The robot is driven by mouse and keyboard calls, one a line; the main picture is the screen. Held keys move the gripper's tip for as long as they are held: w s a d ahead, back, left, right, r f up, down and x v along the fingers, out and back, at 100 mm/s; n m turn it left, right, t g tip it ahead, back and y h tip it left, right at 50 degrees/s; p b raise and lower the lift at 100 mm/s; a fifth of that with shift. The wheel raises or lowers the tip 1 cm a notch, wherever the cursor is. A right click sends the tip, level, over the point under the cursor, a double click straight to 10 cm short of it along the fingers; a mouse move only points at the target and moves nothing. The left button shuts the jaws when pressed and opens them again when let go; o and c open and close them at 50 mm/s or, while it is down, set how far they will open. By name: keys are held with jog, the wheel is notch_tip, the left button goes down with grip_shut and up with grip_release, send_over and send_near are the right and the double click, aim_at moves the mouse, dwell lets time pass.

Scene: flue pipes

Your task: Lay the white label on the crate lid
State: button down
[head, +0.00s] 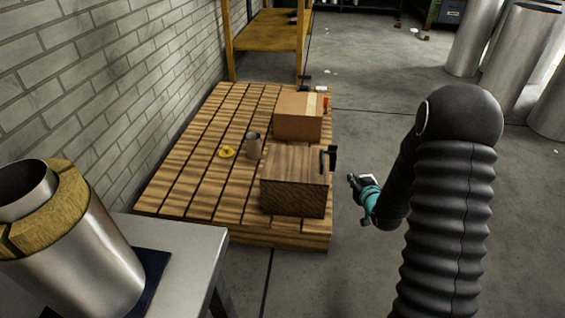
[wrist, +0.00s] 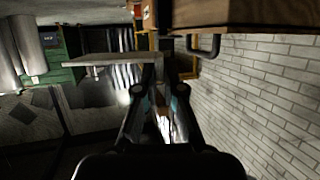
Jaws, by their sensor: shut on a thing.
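The wooden crate (head: 292,195) stands on the near right corner of a slatted pallet, its lid (head: 295,165) facing up and looking bare. A black handle sits at the crate's right edge. My gripper (head: 356,184) is to the right of the crate, past the pallet edge and apart from it. It is shut on the white label (head: 370,178), which shows as a small pale patch. In the wrist view my gripper (wrist: 160,78) grips the label (wrist: 105,59), a thin pale sheet seen nearly edge-on. The crate (wrist: 235,12) also shows there, at the top right.
The pallet (head: 185,165) also carries a cardboard box (head: 298,125), a grey cup (head: 254,146) and a yellow piece (head: 227,152). A brick wall stands left. A steel table (head: 190,245) with an insulated pipe (head: 90,260) is near left.

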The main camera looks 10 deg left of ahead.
jog(key=w+a+r+n+g+y+p, duration=0.1)
jog(key=w+a+r+n+g+y, duration=0.15)
jog(key=w+a+r, duration=0.45)
jog(key=w+a+r+n+g+y+p, duration=0.1)
jog(key=w+a+r+n+y, duration=0.2)
jog(key=w+a, duration=0.8)
jog(key=b, duration=0.3)
send_over(282, 168)
jog(key=shift+y, duration=0.35)
notch_tip(282, 168, down, 7)
jog(key=shift+w+f, duration=0.1)
jog(key=shift+f, duration=0.1)
jog(key=shift+f+b, duration=0.4)
jog(key=shift+f, duration=1.6)
jog(key=shift+f, duration=0.15)
jog(key=shift+f, duration=0.1)
jog(key=c, duration=1.3)
grip_release()
